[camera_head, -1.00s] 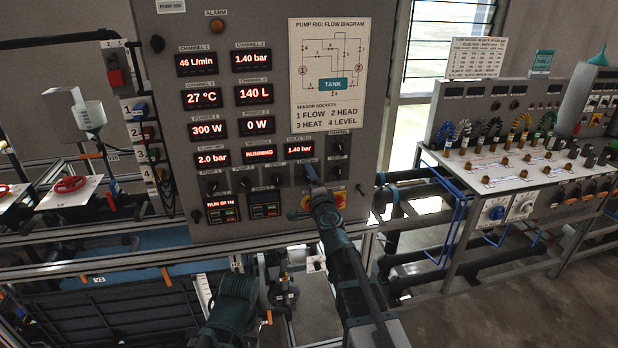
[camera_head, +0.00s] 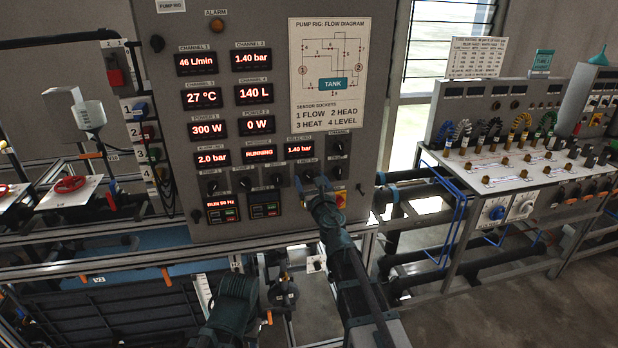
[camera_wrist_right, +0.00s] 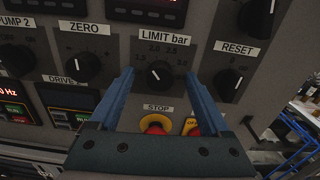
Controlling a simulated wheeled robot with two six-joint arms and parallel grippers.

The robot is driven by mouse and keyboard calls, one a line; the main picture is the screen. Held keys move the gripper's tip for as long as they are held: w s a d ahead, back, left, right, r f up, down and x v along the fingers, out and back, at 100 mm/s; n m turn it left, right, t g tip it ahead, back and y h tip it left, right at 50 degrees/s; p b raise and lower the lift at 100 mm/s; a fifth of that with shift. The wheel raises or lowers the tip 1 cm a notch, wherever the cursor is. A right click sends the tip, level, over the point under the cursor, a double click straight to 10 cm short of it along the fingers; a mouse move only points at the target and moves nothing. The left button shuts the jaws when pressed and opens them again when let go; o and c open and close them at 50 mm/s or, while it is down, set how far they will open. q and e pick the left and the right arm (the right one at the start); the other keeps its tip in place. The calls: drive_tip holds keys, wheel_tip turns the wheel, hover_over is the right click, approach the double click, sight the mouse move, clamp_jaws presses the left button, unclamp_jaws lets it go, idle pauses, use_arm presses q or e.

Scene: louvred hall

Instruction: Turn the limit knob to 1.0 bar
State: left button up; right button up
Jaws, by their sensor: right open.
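The limit knob (camera_wrist_right: 158,74) is a round black knob under the label "LIMIT bar" in the right wrist view. Its white mark points up and to the left, and scale figures such as 2.0 and 2.5 stand around it. My right gripper (camera_wrist_right: 158,82) is open, with one blue finger on each side of the knob; I cannot tell whether they touch it. In the head view my right gripper (camera_head: 315,184) is at the panel's lower right and largely hides the knob. A display (camera_head: 213,159) reads 2.0 bar. My left arm (camera_head: 234,292) is low; its fingers are not clear.
The reset knob (camera_wrist_right: 228,82) is close right of my fingers, and the zero knob (camera_wrist_right: 83,67) is to the left. A red stop button (camera_wrist_right: 155,127) on yellow sits just below. The selected display (camera_head: 299,149) reads 1.40 bar.

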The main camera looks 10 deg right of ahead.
drive_tip(key=shift+w, duration=0.35)
drive_tip(key=shift+c, duration=0.3)
clamp_jaws()
idle(0.5)
idle(0.8)
drive_tip(key=n, duration=1.1)
drive_tip(key=shift+s+n, duration=0.1)
drive_tip(key=shift+n, duration=0.2)
unclamp_jaws()
